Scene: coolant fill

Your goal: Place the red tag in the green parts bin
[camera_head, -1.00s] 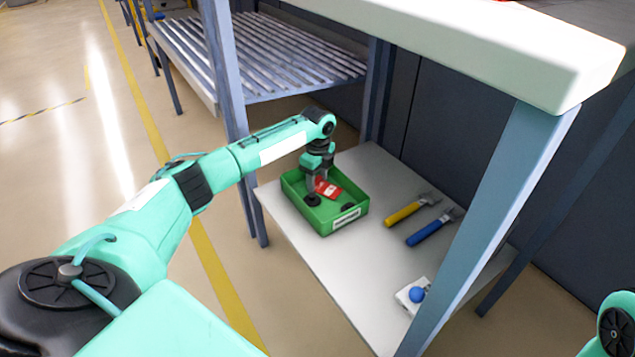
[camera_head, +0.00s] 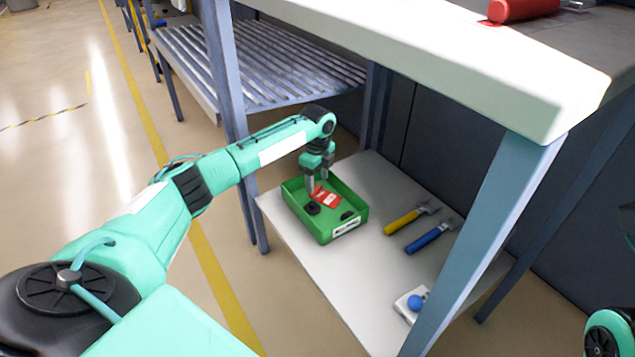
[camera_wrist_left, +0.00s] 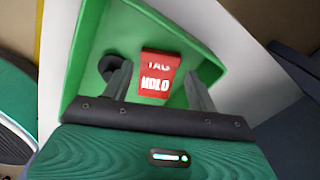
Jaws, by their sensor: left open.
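The red tag (camera_head: 326,197) is inside the green parts bin (camera_head: 343,234) on the low shelf, near a black round part (camera_head: 312,208). In the left wrist view the tag (camera_wrist_left: 160,76) shows white lettering and lies between the two spread fingers, with gaps at both sides. My left gripper (camera_head: 318,186) reaches down into the bin (camera_wrist_left: 212,72) from above; its open fingers also show in the left wrist view (camera_wrist_left: 160,88). Whether the tag lies fully flat on the bin floor is hard to tell. My right gripper is out of the picture.
A yellow-handled tool (camera_head: 402,221) and a blue-handled tool (camera_head: 424,240) lie right of the bin. A white block with a blue knob (camera_head: 415,303) is near the shelf's front. The thick tabletop (camera_head: 470,75) and its legs (camera_head: 490,225) frame the shelf. A red cylinder (camera_head: 522,10) is on top.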

